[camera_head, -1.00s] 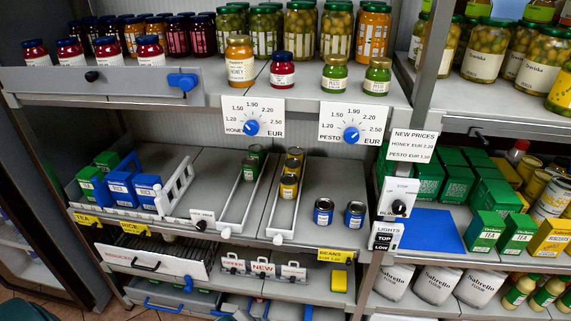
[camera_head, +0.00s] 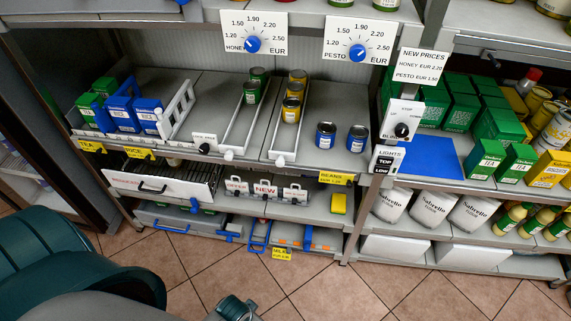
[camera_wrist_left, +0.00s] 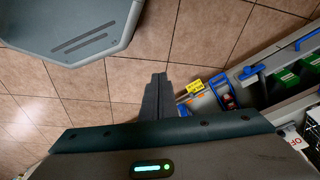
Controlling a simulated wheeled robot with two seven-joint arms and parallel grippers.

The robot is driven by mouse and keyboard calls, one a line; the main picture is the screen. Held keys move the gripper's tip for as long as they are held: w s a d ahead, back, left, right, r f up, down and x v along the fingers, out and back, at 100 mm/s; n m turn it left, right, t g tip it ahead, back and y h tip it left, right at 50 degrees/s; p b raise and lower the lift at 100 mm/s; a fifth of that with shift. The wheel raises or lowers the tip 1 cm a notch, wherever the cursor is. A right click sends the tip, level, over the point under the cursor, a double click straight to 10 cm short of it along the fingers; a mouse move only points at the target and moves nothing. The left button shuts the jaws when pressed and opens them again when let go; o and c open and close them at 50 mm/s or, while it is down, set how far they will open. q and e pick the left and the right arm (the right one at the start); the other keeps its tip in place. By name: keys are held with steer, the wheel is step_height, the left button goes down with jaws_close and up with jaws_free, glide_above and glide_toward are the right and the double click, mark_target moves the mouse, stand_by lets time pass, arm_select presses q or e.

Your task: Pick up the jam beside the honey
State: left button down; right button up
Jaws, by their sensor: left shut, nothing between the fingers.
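The honey dial card (camera_head: 253,32) and the pesto dial card (camera_head: 360,38) hang from that edge. My left gripper (camera_wrist_left: 160,78) shows in the left wrist view, with its dark fingers together and empty, above the tiled floor. It is below and away from the upper shelf. My right gripper is in neither view.
The middle shelf holds green and blue boxes (camera_head: 122,106), white racks, yellow cans (camera_head: 292,103) and two blue cans (camera_head: 326,135). A white switch box (camera_head: 404,115) sits on the right post. Tiled floor (camera_head: 300,285) is clear before the shelves.

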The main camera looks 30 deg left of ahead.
arm_select(q)
steer(key=s+a+f+g, duration=0.1)
steer(key=s+a+f, duration=0.2)
steer(key=s+f, duration=1.6)
steer(key=shift+a+f, duration=0.2)
steer(key=shift+f, duration=0.65)
steer(key=shift+s, duration=0.1)
